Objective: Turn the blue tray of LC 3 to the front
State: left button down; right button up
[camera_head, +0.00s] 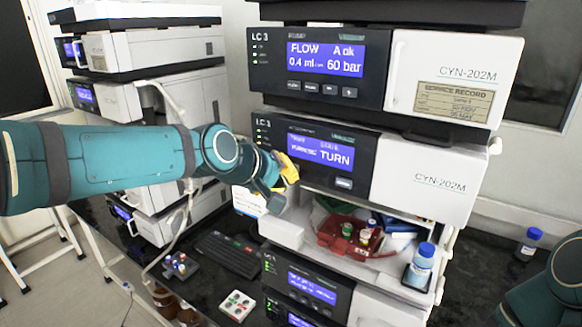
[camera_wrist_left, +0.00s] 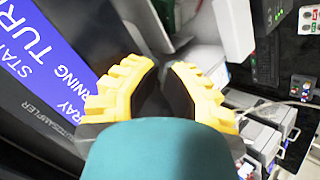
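The LC 3 autosampler (camera_head: 330,150) is the second module of the near stack, and its blue screen (camera_head: 320,152) reads "TURN" in part. In the open bay below it, a red tray (camera_head: 345,238) with several vials faces the front. A green edge (camera_head: 318,212) shows behind it at the left. My right gripper is out of view.
A blue-capped bottle (camera_head: 420,268) stands at the bay's right front. Another bottle (camera_head: 528,243) is on the dark bench. A keyboard (camera_head: 230,253), a vial rack (camera_head: 180,265) and a white button box (camera_head: 237,305) lie left of the stack. A second stack stands behind.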

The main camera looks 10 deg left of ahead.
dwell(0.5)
pick_arm(q)
jog(key=shift+s+a+b, duration=0.25)
jog(key=shift+s+b, duration=0.35)
jog(key=shift+s, duration=0.15)
jog(key=shift+s+a+b, duration=0.3)
jog(key=shift+s+b, duration=0.15)
jog(key=shift+s, duration=0.35)
jog(key=shift+s+a+b, duration=0.3)
jog(key=shift+s+b, duration=0.2)
jog(key=shift+s, duration=0.25)
jog(key=shift+s+a+b, duration=0.3)
jog(key=shift+s+b, duration=0.15)
jog(key=shift+s, duration=0.35)
dwell(3.3)
